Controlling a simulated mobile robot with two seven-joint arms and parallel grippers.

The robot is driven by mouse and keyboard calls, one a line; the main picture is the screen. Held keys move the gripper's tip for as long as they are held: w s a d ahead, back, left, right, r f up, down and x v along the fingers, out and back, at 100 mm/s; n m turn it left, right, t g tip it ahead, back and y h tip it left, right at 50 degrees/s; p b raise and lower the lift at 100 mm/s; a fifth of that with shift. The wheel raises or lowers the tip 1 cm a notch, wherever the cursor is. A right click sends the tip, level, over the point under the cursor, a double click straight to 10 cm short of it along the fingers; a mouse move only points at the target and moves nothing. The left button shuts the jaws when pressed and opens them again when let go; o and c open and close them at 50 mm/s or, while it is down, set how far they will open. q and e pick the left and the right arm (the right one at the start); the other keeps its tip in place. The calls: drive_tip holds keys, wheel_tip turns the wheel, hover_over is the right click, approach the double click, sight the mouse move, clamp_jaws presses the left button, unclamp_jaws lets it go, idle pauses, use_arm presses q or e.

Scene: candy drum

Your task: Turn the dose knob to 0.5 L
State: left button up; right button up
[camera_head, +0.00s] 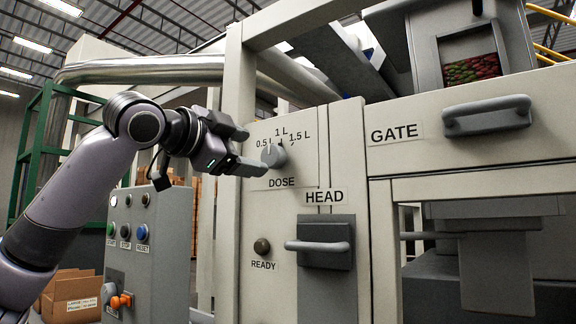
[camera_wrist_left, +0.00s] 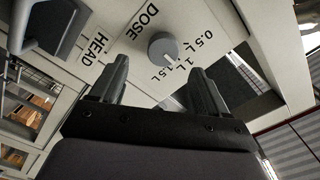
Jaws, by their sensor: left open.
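The round grey dose knob (camera_head: 275,155) is on the pale panel above the DOSE label (camera_head: 282,183). The 0.5 L, 1 L and 1.5 L marks (camera_head: 281,134) arc above it. In the left wrist view the knob (camera_wrist_left: 163,46) lies beyond and between the open fingertips (camera_wrist_left: 158,68), with nothing held.
The HEAD handle (camera_head: 318,246) and READY lamp (camera_head: 262,246) are below the knob. The GATE handle (camera_head: 487,115) is at right. A button box (camera_head: 145,230) with an orange knob stands below my left arm. A cardboard box (camera_head: 75,296) is at lower left.

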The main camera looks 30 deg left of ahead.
sight(269, 156)
use_arm(q)
drive_tip(key=w, duration=0.2)
drive_tip(key=w+p, duration=0.1)
drive_tip(key=w, duration=0.3)
drive_tip(key=shift+w+d+r, duration=0.1)
drive_tip(key=shift+d+r, duration=0.05)
drive_tip(key=shift+r, duration=0.15)
drive_tip(key=shift+w, duration=0.45)
drive_tip(key=shift+f, duration=0.1)
drive_tip(key=c, duration=1)
use_arm(e)
drive_tip(key=shift+s+d, duration=0.1)
drive_tip(key=shift+s, duration=0.15)
